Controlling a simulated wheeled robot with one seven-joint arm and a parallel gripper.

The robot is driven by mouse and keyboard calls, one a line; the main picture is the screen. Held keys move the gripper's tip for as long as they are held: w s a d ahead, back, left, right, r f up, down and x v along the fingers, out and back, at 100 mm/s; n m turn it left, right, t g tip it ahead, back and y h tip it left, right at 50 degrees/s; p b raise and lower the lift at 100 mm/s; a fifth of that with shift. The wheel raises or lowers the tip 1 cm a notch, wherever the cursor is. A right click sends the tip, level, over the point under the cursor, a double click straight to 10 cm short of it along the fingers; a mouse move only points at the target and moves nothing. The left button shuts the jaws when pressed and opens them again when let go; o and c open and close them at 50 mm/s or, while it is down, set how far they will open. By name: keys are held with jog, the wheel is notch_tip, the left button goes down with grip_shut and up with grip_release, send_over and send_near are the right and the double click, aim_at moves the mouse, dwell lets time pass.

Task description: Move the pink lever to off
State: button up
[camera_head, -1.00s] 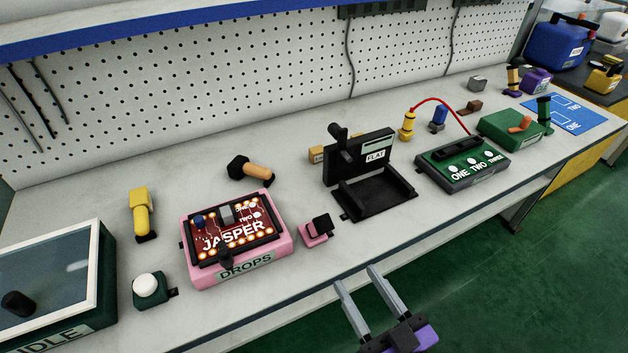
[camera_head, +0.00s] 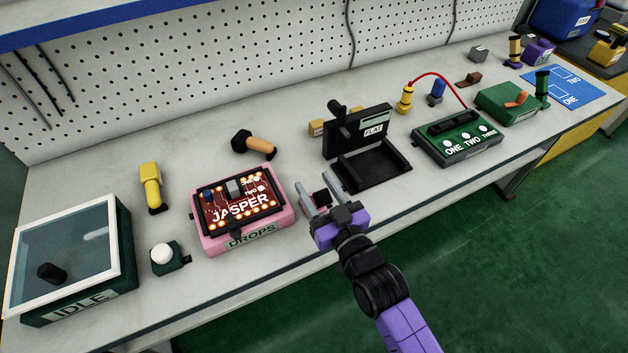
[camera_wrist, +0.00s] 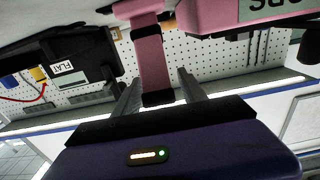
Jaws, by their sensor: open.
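The pink lever is a small pink piece with a black end, just right of the pink DROPS box (camera_head: 270,232). In the head view its black end (camera_head: 321,197) shows between my fingers, and the rest is partly hidden by them. In the wrist view the pink lever (camera_wrist: 151,58) reaches down between my two fingers, its black end close to the palm. My gripper (camera_head: 313,181) is open around the lever; it also shows in the wrist view (camera_wrist: 157,80), with a gap visible on each side of the lever.
The DROPS box holds a red JASPER board (camera_head: 240,205). A black FLAT fixture (camera_head: 372,170) stands behind and right of my gripper. A green ONE TWO THREE box (camera_head: 458,140) is farther right. A white button (camera_head: 162,254) and the IDLE case (camera_head: 125,260) are at left.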

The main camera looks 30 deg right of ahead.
jog(key=shift+w, duration=0.65)
grip_shut()
dwell(1.0)
